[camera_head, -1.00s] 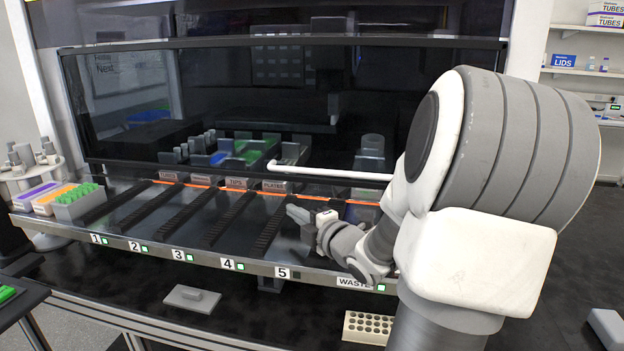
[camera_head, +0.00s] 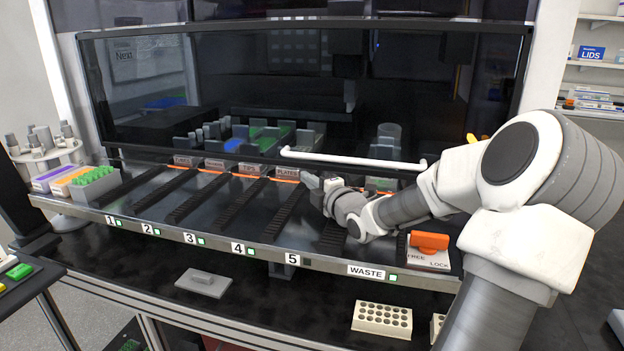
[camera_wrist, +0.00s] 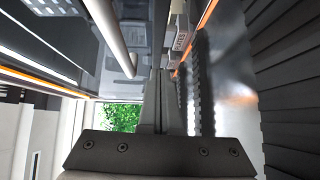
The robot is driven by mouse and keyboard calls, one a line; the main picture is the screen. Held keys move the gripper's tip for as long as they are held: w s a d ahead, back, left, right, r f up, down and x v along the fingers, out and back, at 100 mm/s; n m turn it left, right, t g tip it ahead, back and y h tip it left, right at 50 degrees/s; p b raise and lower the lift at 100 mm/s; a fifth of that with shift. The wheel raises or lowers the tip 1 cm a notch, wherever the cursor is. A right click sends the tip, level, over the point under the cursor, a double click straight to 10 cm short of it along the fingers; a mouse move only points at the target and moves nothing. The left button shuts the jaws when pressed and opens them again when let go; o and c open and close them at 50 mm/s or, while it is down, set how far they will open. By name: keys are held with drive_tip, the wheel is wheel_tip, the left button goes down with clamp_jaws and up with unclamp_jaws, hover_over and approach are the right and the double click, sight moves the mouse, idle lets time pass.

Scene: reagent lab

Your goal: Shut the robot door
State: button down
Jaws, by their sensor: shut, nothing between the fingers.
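The robot door (camera_head: 250,95) is a wide dark glass panel on the front of the machine. Its lower edge hangs just above the deck, with an orange-lit strip showing beneath it. A white horizontal handle bar (camera_head: 350,160) runs along its lower part. My gripper (camera_head: 312,182) is just below the left part of the handle, over the deck's front, apart from the bar as far as I can see. In the wrist view my fingers (camera_wrist: 160,85) are together and empty, and the white handle bar (camera_wrist: 112,38) passes to their left.
The sloped deck (camera_head: 210,212) has black tracks and numbered positions. An orange lock knob (camera_head: 429,241) sits at its right. Tube racks (camera_head: 93,184) stand at the left end. A white rack with holes (camera_head: 382,319) lies on the lower bench.

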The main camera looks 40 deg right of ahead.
sight(309, 168)
drive_tip(key=shift+w+d, duration=0.35)
drive_tip(key=shift+d, duration=0.25)
drive_tip(key=shift+w+d, duration=0.35)
drive_tip(key=shift+d, duration=0.25)
drive_tip(key=shift+w+d+f, duration=0.15)
drive_tip(key=shift+w+d, duration=0.4)
drive_tip(key=shift+d, duration=0.25)
drive_tip(key=shift+d+r, duration=0.2)
drive_tip(key=shift+d, duration=0.05)
drive_tip(key=shift+b, duration=0.3)
drive_tip(key=shift+a+f, duration=0.1)
